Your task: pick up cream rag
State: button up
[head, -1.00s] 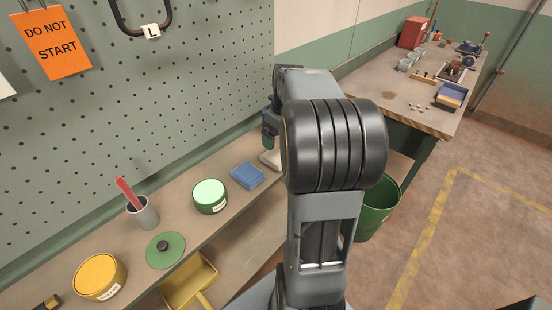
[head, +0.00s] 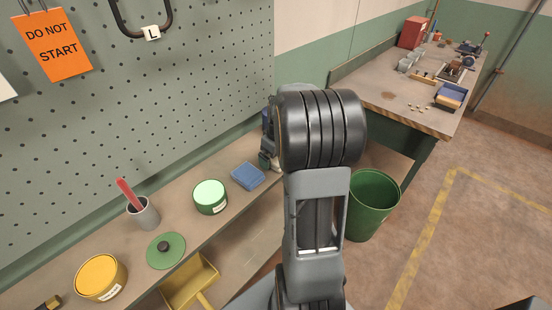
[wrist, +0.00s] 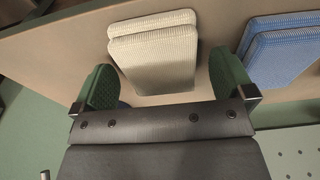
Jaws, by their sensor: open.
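The cream rag (wrist: 152,52) is a folded, ribbed cloth lying on the shelf in the wrist view. My gripper (wrist: 164,80) is open, with one green finger pad to each side of the rag's near end. The rag lies between and beyond the fingers, and the jaws are not closed on it. In the head view my gripper (head: 268,160) is low over the shelf, partly behind my arm, and the rag is mostly hidden there.
A folded blue rag (head: 248,176) lies just left of my gripper; it also shows right of the right finger in the wrist view (wrist: 284,52). A green tin (head: 210,197) stands further left. The pegboard (head: 190,80) rises behind the shelf (head: 205,233).

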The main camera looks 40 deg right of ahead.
jog(key=shift+c, duration=0.3)
jog(key=c, duration=0.9)
jog(key=shift+r, duration=0.5)
notch_tip(320, 180, up, 2)
jog(key=shift+r, duration=0.2)
jog(key=s+a+r, duration=0.3)
jog(key=s+a+r+b, duration=0.1)
jog(key=s+a+r, duration=0.2)
jog(key=s, duration=0.1)
jog(key=s+a+r, duration=0.3)
jog(key=shift+s+r+b, duration=0.3)
jog(key=shift+s+r, duration=0.05)
